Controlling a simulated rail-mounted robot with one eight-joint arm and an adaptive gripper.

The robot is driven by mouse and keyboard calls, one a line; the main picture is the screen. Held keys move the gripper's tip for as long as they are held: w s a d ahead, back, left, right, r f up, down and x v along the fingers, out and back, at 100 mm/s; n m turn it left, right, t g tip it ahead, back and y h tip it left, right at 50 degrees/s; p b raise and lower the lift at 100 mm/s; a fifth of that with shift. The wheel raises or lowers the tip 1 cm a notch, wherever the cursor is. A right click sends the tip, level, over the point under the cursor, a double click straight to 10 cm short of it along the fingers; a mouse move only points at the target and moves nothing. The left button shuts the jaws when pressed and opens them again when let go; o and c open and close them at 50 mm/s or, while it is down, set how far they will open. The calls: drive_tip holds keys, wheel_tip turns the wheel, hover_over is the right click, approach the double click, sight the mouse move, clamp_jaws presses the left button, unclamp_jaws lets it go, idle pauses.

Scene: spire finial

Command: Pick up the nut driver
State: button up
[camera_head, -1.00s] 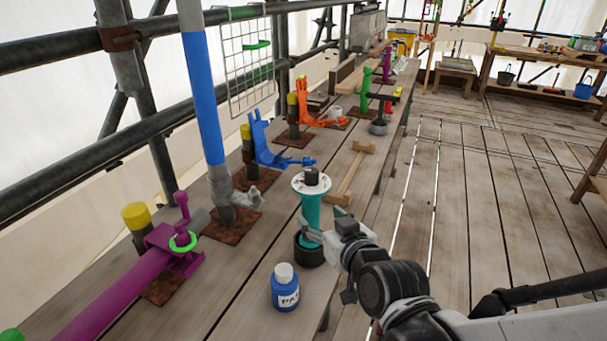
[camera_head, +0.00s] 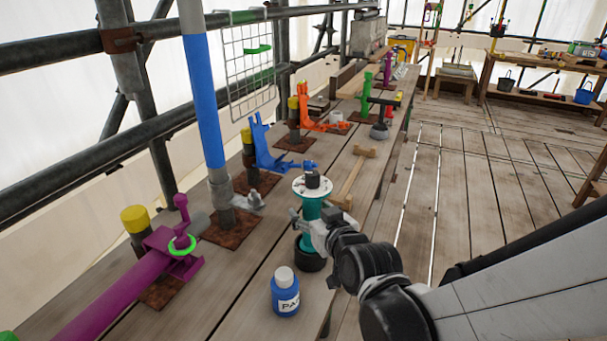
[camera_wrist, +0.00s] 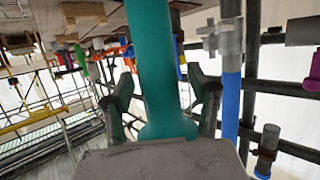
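The nut driver, as I take it, is the teal handle (camera_head: 312,210) with a white disc (camera_head: 312,187) and a dark block on top. It stands upright in a black round holder (camera_head: 309,258) on the plank bench. My gripper (camera_head: 308,222) is at the handle's middle, and its body hides part of the handle. In the wrist view the teal handle (camera_wrist: 160,70) runs between the two fingers of my gripper (camera_wrist: 163,98). The fingers are apart, with narrow gaps seeming to show on both sides. The tool's working end cannot be made out.
A blue paint bottle (camera_head: 285,292) stands in front of the holder. A wooden piece (camera_head: 352,176) lies behind it. A blue bracket (camera_head: 275,150) and a magenta tube (camera_head: 120,290) are to the left. A blue-sleeved pole (camera_head: 205,100) rises at the left.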

clamp_jaws()
drive_tip(key=shift+r, duration=0.15)
idle(0.4)
